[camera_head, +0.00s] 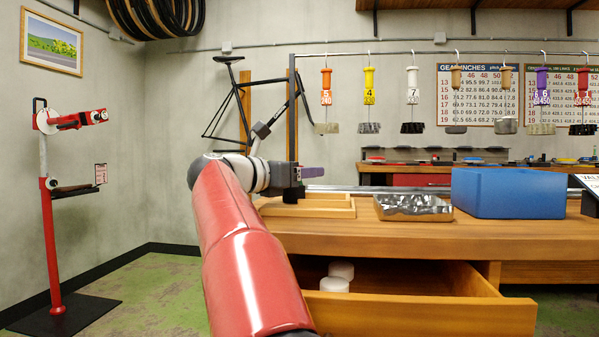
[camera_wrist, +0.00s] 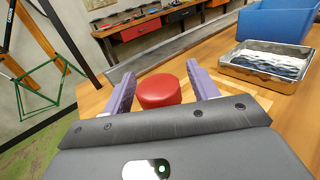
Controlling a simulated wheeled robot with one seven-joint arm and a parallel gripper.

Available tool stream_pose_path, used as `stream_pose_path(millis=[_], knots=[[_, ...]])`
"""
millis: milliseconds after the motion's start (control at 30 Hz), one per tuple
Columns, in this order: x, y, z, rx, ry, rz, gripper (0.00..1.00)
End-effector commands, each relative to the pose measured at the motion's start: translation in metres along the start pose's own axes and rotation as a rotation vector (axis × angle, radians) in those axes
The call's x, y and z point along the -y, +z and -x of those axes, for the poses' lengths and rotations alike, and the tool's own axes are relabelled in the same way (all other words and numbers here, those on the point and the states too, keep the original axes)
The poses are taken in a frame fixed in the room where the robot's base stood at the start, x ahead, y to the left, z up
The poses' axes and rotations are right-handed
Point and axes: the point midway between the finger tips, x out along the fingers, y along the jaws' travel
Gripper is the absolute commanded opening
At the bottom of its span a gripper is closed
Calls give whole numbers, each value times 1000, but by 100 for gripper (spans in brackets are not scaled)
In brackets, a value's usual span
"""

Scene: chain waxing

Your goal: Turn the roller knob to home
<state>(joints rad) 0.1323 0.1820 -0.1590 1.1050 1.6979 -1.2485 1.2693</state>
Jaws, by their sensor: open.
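The red round roller knob (camera_wrist: 160,92) shows in the wrist view, low on the bench side of a long grey bar (camera_wrist: 180,45). My gripper (camera_wrist: 159,70) is open, with one purple finger on each side of the knob. Gaps show between the fingers and the knob, and I cannot tell whether they touch lower down. In the head view my gripper (camera_head: 313,172) is at the left end of the workbench (camera_head: 400,238), above a wooden tray (camera_head: 320,212). The knob is hidden there. I see no home mark in either view.
A metal tray of chains (camera_head: 412,208) and a blue bin (camera_head: 508,193) stand to the right on the bench. An open drawer (camera_head: 420,312) with white round items (camera_head: 340,270) juts out below. Tools hang from a rail (camera_head: 440,53) above. A red repair stand (camera_head: 48,230) is at left.

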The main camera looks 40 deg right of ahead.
Motion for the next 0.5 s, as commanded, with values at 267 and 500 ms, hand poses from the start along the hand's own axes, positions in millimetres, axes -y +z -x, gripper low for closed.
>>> stream_pose_path(millis=[267, 500], knots=[[0, 0, -1, 0, 0, 0, 54], [0, 0, 0, 0, 0, 0, 22]])
